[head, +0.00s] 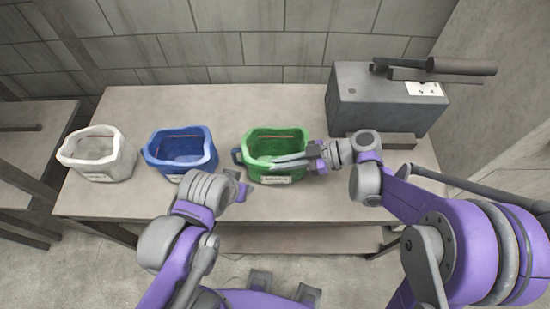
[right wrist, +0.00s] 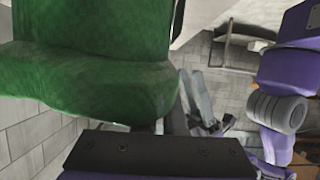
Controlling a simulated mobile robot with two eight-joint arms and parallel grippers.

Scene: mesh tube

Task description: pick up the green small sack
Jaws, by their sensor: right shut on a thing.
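The green small sack (head: 277,148) is an open-topped container with a pale label on its front. It stands at the middle of the table in the head view. My right gripper (head: 300,160) reaches it from the right, shut on its right front rim. In the right wrist view the green sack (right wrist: 95,70) fills the upper left, close against the dark gripper part. The fingertips are partly hidden there. My left gripper (head: 240,186) is in front of the table between the blue and green sacks, apart from both; its jaw state is unclear.
A blue sack (head: 181,149) and a white sack (head: 98,154) stand to the left on the table (head: 225,101). A grey metal box (head: 385,108) with a dark handled bar on top stands at the back right. A block wall is behind the table.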

